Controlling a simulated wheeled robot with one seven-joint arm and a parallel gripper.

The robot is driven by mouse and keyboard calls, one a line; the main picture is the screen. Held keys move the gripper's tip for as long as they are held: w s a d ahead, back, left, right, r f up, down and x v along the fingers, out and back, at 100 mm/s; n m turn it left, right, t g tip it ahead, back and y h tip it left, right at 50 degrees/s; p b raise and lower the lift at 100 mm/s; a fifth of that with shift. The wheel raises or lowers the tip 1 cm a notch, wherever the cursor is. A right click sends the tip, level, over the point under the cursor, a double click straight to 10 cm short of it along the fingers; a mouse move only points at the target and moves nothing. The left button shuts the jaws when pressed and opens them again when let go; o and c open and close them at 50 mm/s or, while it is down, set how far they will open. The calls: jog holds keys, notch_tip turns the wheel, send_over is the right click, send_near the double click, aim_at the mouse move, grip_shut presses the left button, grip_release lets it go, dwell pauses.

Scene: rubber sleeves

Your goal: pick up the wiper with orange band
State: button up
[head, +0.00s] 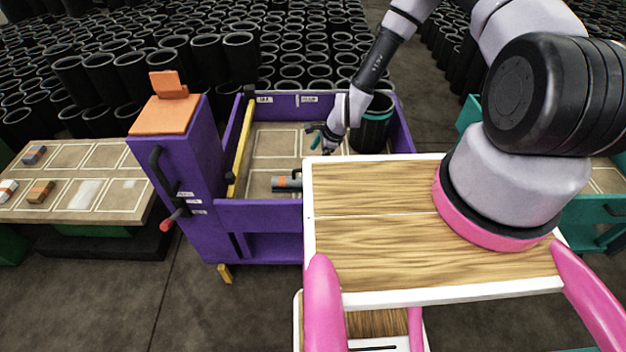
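A dark grey object with an orange band (280,182) lies in the purple cart's tray, partly hidden by the wooden top in front of it. It looks like the wiper, but it is small in the head view. My gripper (318,142) is over the tray, above and to the right of this object and apart from it in the picture. A small teal piece shows at the gripper's fingers; I cannot tell whether it is part of the gripper or a separate thing. The finger opening is too small to make out.
The purple cart (252,216) has raised walls and a yellow rail (239,150). A black bin with a teal rim (372,125) stands at the tray's right. A table (95,205) at left holds several small blocks. Many black sleeves (225,60) fill the background.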

notch_tip(320, 180, down, 3)
jog(key=s, duration=0.2)
send_near(293, 183)
jog(key=shift+w+d+f+m, duration=0.4)
jog(key=shift+w+d+f, duration=0.45)
jog(key=shift+d+f, duration=0.35)
jog(key=shift+w+x, duration=0.15)
jog(key=shift+x, duration=1.35)
jog(key=shift+w+x, duration=0.1)
jog(key=shift+x, duration=1.4)
jog(key=shift+a+r, duration=0.1)
jog(key=shift+r, duration=0.05)
grip_shut()
